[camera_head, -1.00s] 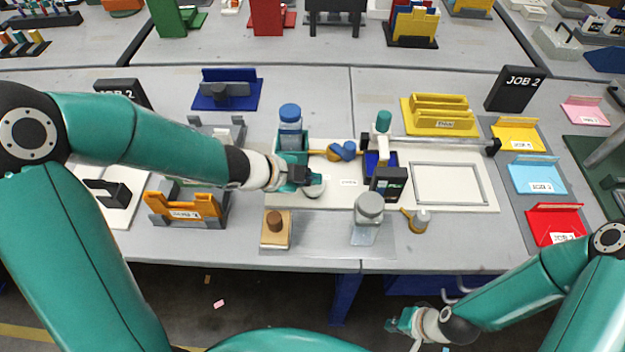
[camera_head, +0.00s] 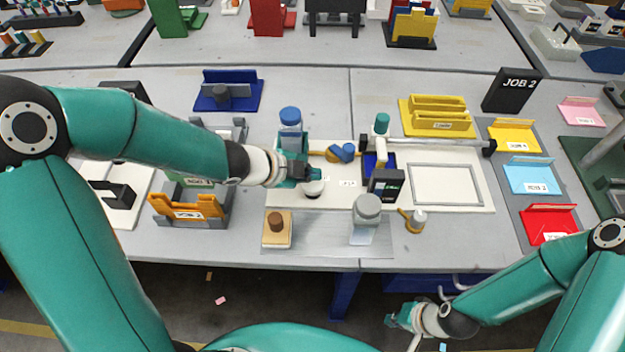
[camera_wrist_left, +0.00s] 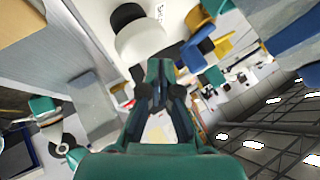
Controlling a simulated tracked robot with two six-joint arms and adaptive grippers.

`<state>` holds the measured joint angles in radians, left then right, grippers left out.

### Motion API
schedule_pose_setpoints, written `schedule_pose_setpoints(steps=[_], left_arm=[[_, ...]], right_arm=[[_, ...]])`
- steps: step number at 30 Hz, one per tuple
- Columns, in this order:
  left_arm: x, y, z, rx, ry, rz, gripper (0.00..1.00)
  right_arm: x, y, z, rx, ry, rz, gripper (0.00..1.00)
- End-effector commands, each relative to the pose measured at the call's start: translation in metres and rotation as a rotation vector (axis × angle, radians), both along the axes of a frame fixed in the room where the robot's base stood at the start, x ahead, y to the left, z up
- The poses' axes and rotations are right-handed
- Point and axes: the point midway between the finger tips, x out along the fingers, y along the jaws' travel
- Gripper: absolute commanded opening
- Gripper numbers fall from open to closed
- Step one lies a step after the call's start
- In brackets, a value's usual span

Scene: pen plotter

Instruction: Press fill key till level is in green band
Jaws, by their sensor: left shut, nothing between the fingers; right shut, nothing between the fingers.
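The pen plotter's pale base plate (camera_head: 345,200) lies across the middle of the table. A round white key with a dark ring (camera_head: 313,188) sits near its left end and also shows in the left wrist view (camera_wrist_left: 141,40). My left gripper (camera_head: 313,174) is shut and empty, with its tips just above and behind the key; contact cannot be told. The fingers also show in the left wrist view (camera_wrist_left: 150,88). A small dark display (camera_head: 386,186) with a green mark stands right of the key; its level is too small to read. My right gripper (camera_head: 398,319) is shut and empty, low in front of the table.
A blue-capped bottle (camera_head: 290,120) stands behind my left gripper. A blue and yellow valve (camera_head: 341,153) is right of it. A grey-lidded jar (camera_head: 367,212) and a brown-knobbed block (camera_head: 277,228) stand in front. An orange rack (camera_head: 187,208) is left.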

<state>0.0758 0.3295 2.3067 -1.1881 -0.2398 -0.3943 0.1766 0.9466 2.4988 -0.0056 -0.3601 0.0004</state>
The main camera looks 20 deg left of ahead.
Motion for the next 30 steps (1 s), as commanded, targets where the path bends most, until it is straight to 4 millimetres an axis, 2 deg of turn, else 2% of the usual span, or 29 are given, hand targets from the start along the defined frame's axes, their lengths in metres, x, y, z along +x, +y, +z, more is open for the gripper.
schedule_pose_setpoints(steps=[5, 18, 30], left_arm=[[0.000, 0.000, 0.009, 0.000, -0.001, 0.001, 0.00], [0.000, 0.000, 0.050, 0.000, 0.000, 0.000, 0.00], [0.000, 0.000, 0.050, 0.000, 0.000, 0.000, 0.00]], right_arm=[[0.000, 0.000, 0.009, 0.000, 0.000, 0.000, 0.00], [0.000, 0.000, 0.051, 0.000, 0.000, 0.000, 0.00], [0.000, 0.000, 0.051, 0.000, 0.000, 0.000, 0.00]])
